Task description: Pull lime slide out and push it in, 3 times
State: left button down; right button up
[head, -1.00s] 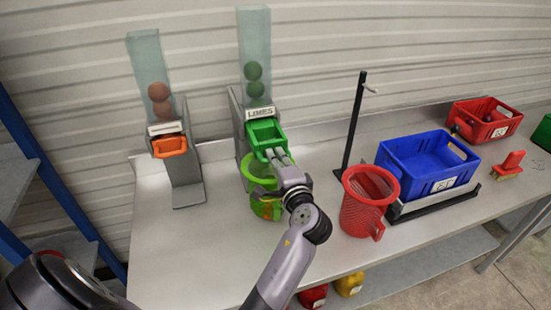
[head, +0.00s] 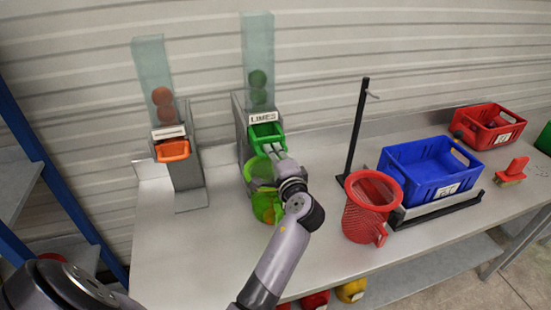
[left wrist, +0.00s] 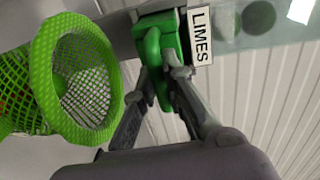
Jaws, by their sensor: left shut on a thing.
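The lime slide (head: 266,133) is a green drawer-like piece under the LIMES label (head: 263,118) on a grey dispenser, sticking out a little at the front. Two dark green limes (head: 258,87) are stacked in the clear chute above it. My left gripper (head: 273,152) is shut on the front of the slide. In the left wrist view its fingers (left wrist: 158,76) close on the green handle (left wrist: 152,52). A green mesh basket (head: 257,172) stands just below the slide, partly hidden by my gripper. My right gripper is out of view.
An orange slide (head: 172,150) on a similar dispenser is at the left. A black stand (head: 356,135), a red mesh basket (head: 368,215), a blue crate (head: 425,178) and a red crate (head: 490,128) are at the right. The table (head: 170,255) is clear at front left.

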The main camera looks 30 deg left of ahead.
aim_at(269, 142)
pick_arm(q)
jog(key=shift+x, duration=3)
jog(key=shift+d, duration=0.1)
jog(key=c, duration=1.6)
grip_release()
jog(key=shift+w, duration=0.15)
jog(key=shift+r, duration=0.1)
jog(key=v, duration=0.8)
